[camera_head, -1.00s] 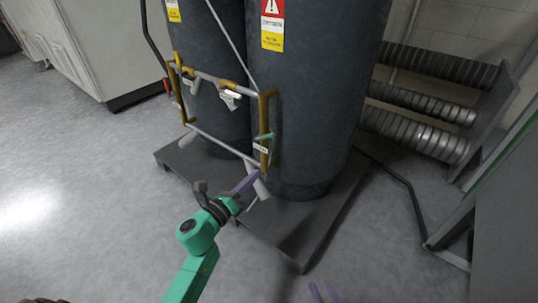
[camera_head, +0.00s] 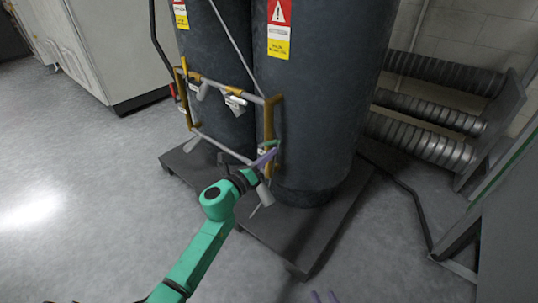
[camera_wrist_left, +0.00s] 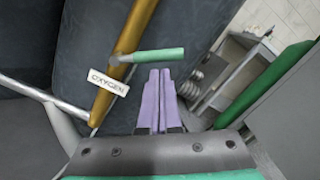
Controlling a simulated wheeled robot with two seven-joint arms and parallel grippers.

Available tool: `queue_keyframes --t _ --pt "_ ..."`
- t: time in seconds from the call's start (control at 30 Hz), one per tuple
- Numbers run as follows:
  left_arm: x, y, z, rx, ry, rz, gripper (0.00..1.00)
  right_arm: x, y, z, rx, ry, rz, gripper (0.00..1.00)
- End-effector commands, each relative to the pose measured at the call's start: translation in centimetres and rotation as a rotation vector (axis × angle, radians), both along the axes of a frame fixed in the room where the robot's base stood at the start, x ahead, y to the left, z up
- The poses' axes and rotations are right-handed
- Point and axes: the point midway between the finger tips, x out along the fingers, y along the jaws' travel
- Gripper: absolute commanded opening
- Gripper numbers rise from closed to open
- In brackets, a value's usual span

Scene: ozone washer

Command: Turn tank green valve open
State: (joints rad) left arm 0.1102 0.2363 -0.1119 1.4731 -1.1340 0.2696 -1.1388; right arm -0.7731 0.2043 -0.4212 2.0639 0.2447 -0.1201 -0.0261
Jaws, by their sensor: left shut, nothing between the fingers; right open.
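The green valve handle (camera_head: 271,143) sticks out from a brown-yellow pipe (camera_head: 268,122) on the front of the right dark tank. In the left wrist view the handle (camera_wrist_left: 158,55) lies nearly level, pointing right from the pipe (camera_wrist_left: 122,60). An OXYGEN tag (camera_wrist_left: 107,82) hangs beside it. My left gripper (camera_head: 270,156) is shut and empty, its purple fingers close together. In the left wrist view its fingertips (camera_wrist_left: 160,72) are just below the handle; I cannot tell whether they touch. Only the purple fingertips of my right gripper (camera_head: 324,297) show, open and apart, at the bottom edge.
Two tall dark tanks (camera_head: 325,85) stand on a low dark platform (camera_head: 325,225). Grey pipes and other valves (camera_head: 235,102) link the pipework on the left. Ribbed ducts (camera_head: 435,115) stand at the right. The floor (camera_head: 90,190) at the left is clear.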

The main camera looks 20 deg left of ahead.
Motion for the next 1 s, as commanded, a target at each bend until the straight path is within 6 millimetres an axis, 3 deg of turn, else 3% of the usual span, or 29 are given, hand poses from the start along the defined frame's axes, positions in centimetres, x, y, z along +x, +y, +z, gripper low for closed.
queue_keyframes --t 1.0 --pt "0.1 0.3 1.2 -0.165 0.065 0.002 0.0 -0.3 -0.1 1.9 -0.026 0.029 0.02 0.5"
